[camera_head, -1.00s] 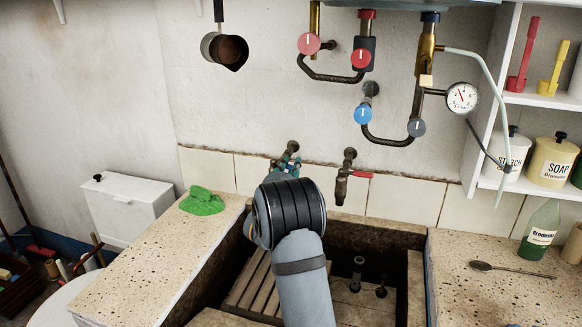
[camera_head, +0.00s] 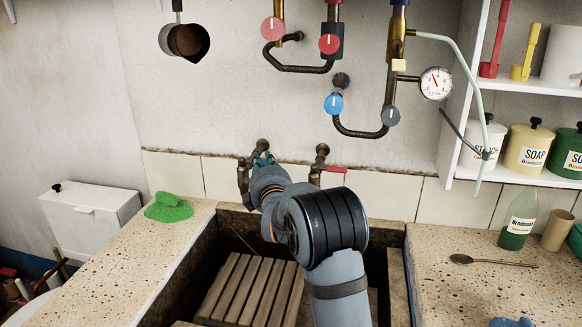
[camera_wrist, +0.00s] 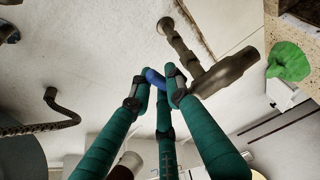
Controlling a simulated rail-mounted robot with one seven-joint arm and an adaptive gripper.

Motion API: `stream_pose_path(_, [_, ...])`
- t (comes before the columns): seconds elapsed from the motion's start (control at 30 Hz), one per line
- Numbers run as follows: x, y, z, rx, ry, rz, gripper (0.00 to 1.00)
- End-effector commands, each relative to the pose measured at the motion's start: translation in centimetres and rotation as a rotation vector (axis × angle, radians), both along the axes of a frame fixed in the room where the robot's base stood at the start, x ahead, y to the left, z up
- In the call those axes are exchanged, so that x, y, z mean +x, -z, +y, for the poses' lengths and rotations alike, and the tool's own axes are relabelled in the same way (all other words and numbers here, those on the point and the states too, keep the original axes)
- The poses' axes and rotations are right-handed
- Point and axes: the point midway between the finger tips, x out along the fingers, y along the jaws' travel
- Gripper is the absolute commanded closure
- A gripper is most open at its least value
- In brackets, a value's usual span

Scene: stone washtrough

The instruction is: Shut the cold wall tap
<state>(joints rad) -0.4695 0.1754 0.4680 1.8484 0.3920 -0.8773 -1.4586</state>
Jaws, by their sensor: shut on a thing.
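The cold wall tap is the left one of two old brass taps above the stone trough. Its body (camera_head: 243,178) shows just left of my gripper in the head view, and its brown metal body (camera_wrist: 225,75) is clear in the wrist view. Its blue lever (camera_wrist: 153,77) lies between my gripper's (camera_wrist: 156,84) green, dark-tipped fingers, which are shut on it. In the head view my gripper (camera_head: 262,159) is small and partly hides the tap; the lever cannot be made out there.
The right wall tap (camera_head: 318,165) with a red lever (camera_head: 335,169) is close beside my arm. Pipes with a blue knob (camera_head: 334,104) and a gauge (camera_head: 436,83) hang above. The trough (camera_head: 190,265) holds a wooden rack (camera_head: 245,288). A green cloth (camera_head: 168,207) lies on the left ledge.

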Motion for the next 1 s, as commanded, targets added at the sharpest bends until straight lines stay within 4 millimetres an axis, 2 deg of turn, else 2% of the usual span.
stream_pose_path(0.27, [0.07,-0.09,-0.22,-0.002,0.001,0.000,1.00])
stream_pose_path(0.3, [0.07,-0.09,-0.22,-0.002,0.001,0.000,0.82])
stream_pose_path(0.63, [0.07,-0.04,-0.21,-0.001,0.002,0.001,0.64])
stream_pose_path(1.0, [-0.44,-0.08,-0.30,-0.001,0.002,0.001,0.64])
